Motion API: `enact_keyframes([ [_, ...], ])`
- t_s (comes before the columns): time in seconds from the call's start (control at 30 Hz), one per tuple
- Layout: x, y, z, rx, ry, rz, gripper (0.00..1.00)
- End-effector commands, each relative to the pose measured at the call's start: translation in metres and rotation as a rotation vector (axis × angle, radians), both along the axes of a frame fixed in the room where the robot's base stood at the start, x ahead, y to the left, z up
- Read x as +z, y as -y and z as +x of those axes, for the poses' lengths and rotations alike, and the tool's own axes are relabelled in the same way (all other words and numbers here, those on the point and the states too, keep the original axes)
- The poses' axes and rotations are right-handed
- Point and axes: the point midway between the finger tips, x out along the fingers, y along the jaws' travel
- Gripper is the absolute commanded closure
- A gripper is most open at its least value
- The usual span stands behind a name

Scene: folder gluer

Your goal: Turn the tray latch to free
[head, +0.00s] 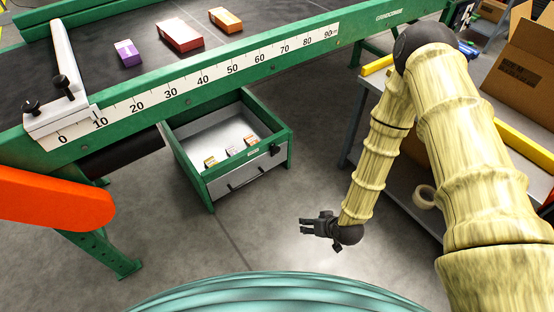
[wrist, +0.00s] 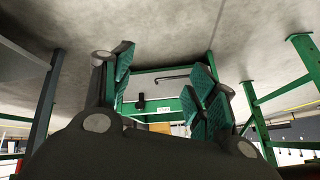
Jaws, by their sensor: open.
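The tray (head: 221,187) is a grey metal drawer in a green frame under the machine's bed. Its front panel has a dark bar handle. The tray latch (head: 274,149) is a small black knob at the right end of that front panel; its setting is too small to read. In the wrist view the latch (wrist: 140,103) shows as a black block between my fingers, beyond them, with the bar handle (wrist: 172,77) nearby. My gripper (head: 304,227) is open and empty, below and to the right of the tray front in the head view, apart from the latch.
Several small boxes (head: 231,152) lie in the tray. The green machine rail with a ruler (head: 200,78) runs above it. An orange-red part (head: 55,200) sits at left. A grey bench (head: 362,120) with cartons stands at right. Bare floor (head: 255,225) lies between gripper and tray.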

Motion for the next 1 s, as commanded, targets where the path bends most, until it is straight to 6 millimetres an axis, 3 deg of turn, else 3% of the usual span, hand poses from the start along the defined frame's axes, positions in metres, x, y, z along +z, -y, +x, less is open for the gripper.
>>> enact_keyframes([
  [0.03,-0.022,-0.005,0.017,0.009,0.040,0.015,0.42],
  [0.4,-0.074,-0.040,0.133,0.087,0.328,0.114,0.42],
  [0.7,-0.097,-0.059,0.219,0.144,0.567,0.174,0.42],
  [1.0,-0.109,-0.067,0.294,0.194,0.806,0.217,0.42],
])
